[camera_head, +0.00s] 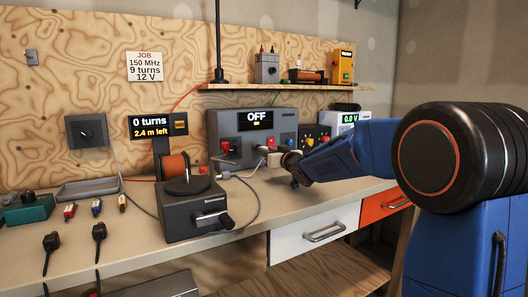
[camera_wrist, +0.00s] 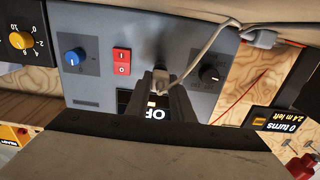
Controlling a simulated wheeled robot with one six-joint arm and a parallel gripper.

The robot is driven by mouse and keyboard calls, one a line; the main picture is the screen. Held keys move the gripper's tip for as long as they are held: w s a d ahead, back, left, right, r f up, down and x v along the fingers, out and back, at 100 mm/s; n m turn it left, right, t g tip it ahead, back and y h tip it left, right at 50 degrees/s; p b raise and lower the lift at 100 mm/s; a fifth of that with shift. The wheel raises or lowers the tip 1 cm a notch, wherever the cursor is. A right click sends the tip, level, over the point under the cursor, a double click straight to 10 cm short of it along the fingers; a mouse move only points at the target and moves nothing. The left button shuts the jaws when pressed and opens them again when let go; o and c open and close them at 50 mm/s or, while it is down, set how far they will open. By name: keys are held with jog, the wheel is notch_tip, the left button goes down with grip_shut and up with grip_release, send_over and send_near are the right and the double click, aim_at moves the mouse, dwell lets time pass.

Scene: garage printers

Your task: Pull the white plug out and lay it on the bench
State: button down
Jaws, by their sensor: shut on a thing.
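The white plug (camera_wrist: 162,80) sits between the fingers of my gripper (camera_wrist: 164,92) in the wrist view. The fingers are shut on it. It is close to the front of the grey power unit (camera_wrist: 100,45), whose display reads OFF; the fingers hide whether it is fully seated. A grey cable (camera_wrist: 190,58) runs from the plug. In the head view my gripper (camera_head: 290,159) reaches in from the right, at the front of the grey unit (camera_head: 285,126), with the pale plug (camera_head: 274,158) at its tip. The bench (camera_head: 322,192) lies below.
A dark winding machine (camera_head: 192,206) stands left of my gripper, with a grey cable connector (camera_head: 225,175) beside it. A meter reading 0.0 V (camera_head: 350,118) is behind my arm. Clear bench top lies in front of the grey unit, above the white drawer (camera_head: 300,238).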

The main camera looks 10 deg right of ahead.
jog(key=shift+v, duration=2.45)
jog(key=shift+w, duration=0.1)
